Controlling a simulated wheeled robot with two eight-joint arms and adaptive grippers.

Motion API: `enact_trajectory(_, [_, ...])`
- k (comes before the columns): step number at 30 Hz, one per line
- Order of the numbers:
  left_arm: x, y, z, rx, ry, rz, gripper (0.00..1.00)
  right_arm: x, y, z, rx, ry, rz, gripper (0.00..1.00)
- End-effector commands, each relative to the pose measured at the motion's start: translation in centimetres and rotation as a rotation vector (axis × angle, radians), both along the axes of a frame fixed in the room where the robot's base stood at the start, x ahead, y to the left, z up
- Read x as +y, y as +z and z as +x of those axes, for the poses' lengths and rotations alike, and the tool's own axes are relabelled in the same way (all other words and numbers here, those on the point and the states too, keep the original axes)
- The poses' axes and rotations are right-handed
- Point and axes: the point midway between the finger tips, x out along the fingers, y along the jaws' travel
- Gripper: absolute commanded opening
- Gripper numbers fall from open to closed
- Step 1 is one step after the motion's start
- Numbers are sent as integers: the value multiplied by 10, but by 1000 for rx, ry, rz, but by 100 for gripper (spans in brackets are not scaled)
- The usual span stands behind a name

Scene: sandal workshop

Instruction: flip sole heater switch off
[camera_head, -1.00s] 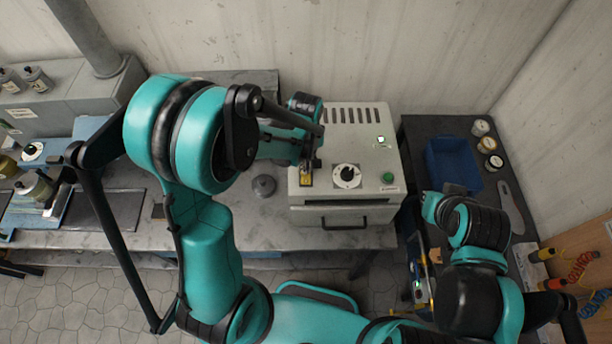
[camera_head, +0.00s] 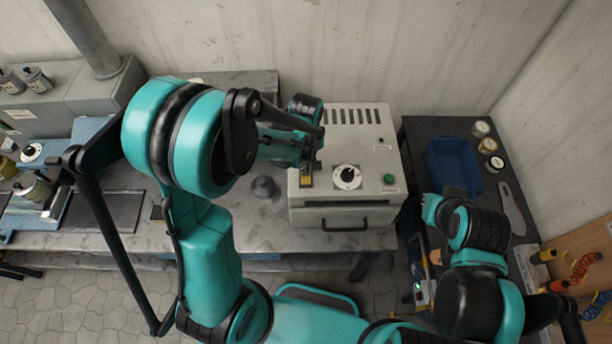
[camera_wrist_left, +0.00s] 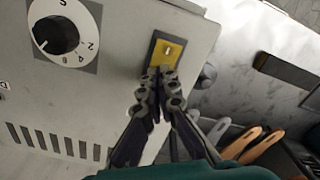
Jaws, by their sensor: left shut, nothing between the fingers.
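The sole heater (camera_head: 300,218) is a pale grey box on the bench, with vents, a black dial (camera_head: 347,177) and a green button (camera_head: 389,179) on its top. Its switch sits on a yellow plate (camera_head: 305,181) at the left front of the top; the plate and its small pale lever show in the left wrist view (camera_wrist_left: 168,52). A small indicator (camera_head: 382,147) on the heater looks unlit. My left gripper (camera_wrist_left: 160,76) is shut and empty, its fingertips at the plate's edge beside the lever; whether they touch is unclear.
A blue bin (camera_head: 453,165) and several small jars stand on the dark table at right. A dark round knob-like object (camera_head: 264,187) sits on the bench left of the heater. My right arm is over the dark table's front.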

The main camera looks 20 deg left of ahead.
Motion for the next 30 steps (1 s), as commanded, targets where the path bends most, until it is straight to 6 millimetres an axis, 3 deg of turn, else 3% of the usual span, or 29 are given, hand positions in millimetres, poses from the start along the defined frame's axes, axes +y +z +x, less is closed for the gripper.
enact_trajectory(21, [0,62,0,0,0,0,0,0,41,0,0,0,0,0])
enact_trajectory(30, [0,64,0,0,0,0,0,0,41,0,0,0,0,0])
